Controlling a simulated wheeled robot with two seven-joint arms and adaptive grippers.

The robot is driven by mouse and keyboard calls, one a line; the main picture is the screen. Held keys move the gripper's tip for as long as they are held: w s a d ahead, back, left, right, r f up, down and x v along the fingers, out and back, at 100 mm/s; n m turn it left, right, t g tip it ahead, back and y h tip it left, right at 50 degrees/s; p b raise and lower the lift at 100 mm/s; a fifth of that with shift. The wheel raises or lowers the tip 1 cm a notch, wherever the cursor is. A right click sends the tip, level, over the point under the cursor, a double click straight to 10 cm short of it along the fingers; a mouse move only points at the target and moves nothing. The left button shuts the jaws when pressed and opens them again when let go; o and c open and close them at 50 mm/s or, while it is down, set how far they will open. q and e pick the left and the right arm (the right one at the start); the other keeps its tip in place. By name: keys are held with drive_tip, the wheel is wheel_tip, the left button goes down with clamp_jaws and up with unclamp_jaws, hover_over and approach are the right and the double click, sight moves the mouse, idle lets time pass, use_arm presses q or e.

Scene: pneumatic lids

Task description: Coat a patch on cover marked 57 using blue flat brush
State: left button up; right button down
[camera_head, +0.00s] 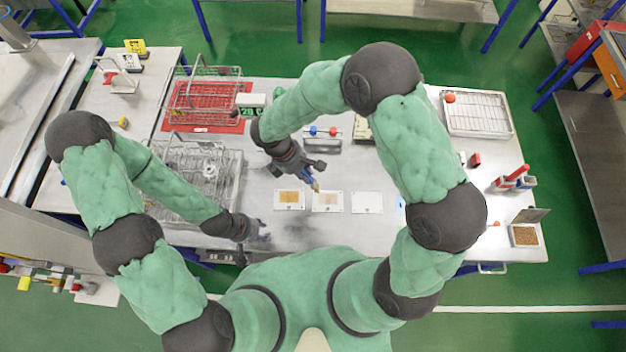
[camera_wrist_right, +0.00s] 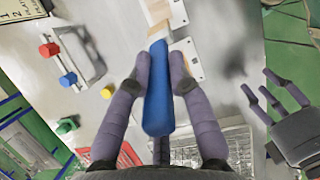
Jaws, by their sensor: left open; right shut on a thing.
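Three pale covers lie in a row on the metal table: the left cover (camera_head: 289,207) has an orange-tan patch, the middle cover (camera_head: 327,209) a paler tan patch, and the right cover (camera_head: 367,202) looks plain. Their numbers are too small to read, so I cannot tell which is 57. My right gripper (camera_head: 308,178) is shut on the blue flat brush (camera_wrist_right: 158,95), whose tip is by the upper left of the middle cover; contact cannot be told. My left gripper (camera_head: 264,234) is open and empty near the table's front edge; its spread fingers also show in the right wrist view (camera_wrist_right: 268,100).
A holder (camera_head: 322,146) with red and blue knobs stands behind the covers. A wire dish rack (camera_head: 205,172) and a red mat (camera_head: 180,117) are at left. A tray with a rack (camera_head: 478,113) is at back right, an open box (camera_head: 525,236) at front right.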

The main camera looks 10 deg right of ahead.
use_arm(q)
drive_tip(key=shift+f, duration=0.1)
use_arm(e)
drive_tip(key=shift+f, duration=0.15)
use_arm(q)
drive_tip(key=shift+f+b, duration=0.8)
drive_tip(key=shift+b, duration=0.05)
use_arm(e)
drive_tip(key=shift+x, duration=0.95)
use_arm(q)
drive_tip(key=shift+r, duration=0.1)
